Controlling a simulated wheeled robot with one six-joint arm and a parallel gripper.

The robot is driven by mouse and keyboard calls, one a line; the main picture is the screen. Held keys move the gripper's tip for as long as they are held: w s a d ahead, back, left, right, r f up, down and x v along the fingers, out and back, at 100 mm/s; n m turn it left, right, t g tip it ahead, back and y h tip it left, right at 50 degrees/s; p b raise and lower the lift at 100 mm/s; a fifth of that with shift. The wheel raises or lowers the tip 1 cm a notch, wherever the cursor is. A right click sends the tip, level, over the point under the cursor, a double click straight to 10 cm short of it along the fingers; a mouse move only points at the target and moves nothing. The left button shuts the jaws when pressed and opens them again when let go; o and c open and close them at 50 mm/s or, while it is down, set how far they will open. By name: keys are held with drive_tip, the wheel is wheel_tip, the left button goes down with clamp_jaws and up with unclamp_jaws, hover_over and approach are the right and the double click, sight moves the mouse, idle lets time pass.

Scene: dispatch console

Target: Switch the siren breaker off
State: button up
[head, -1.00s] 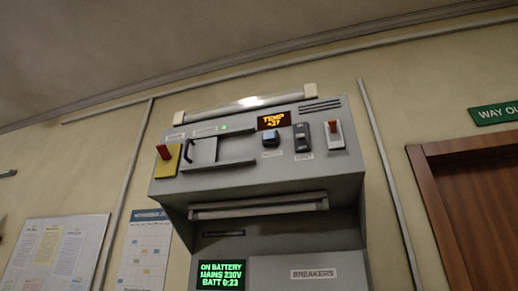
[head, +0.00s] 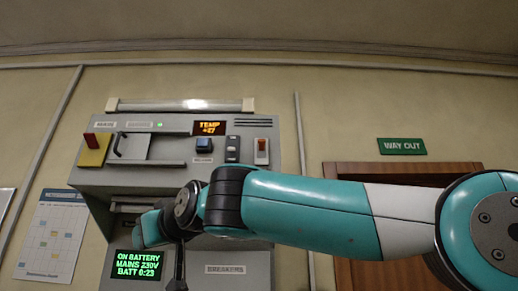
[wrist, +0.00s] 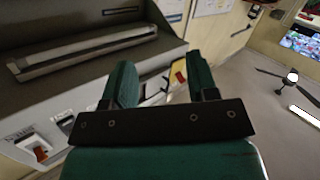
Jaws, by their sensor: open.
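The grey console (head: 95,178) stands against the wall in the head view. A white label reading BREAKERS (head: 225,269) sits low on its front. No breaker marked siren can be picked out; the area below that label is cut off by the picture's edge. My gripper (wrist: 162,78) shows in the wrist view with its two green fingers apart and nothing between them. It is close to the console's front. In the head view my arm crosses in front of the console, and the fingers cannot be made out clearly there.
The upper panel carries a red lever on a yellow plate (head: 94,150), a black door handle (head: 118,145), a blue button (head: 203,145), a dark rocker (head: 232,149) and an orange-red switch (head: 262,150). A green screen (head: 137,264) reads ON BATTERY. A brown door (head: 345,240) stands right.

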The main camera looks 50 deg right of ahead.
drive_tip(key=s+d+r+m+t+h+p, duration=0.1)
drive_tip(key=s+d+r+m+h, duration=0.25)
drive_tip(key=r, duration=0.45)
drive_tip(key=s+d+r+m+t+h, duration=0.15)
drive_tip(key=d+r+h, duration=0.3)
drive_tip(key=r, duration=0.45)
drive_tip(key=m+g+h+p, duration=0.1)
drive_tip(key=m+g+h, duration=0.3)
drive_tip(key=m+h, duration=0.3)
approach(262, 141)
drive_tip(key=p+x, duration=0.9)
drive_tip(key=p, duration=0.1)
drive_tip(key=shift+r, duration=0.25)
drive_tip(key=shift+w+d+p, duration=0.25)
drive_tip(key=shift+d+p, duration=0.05)
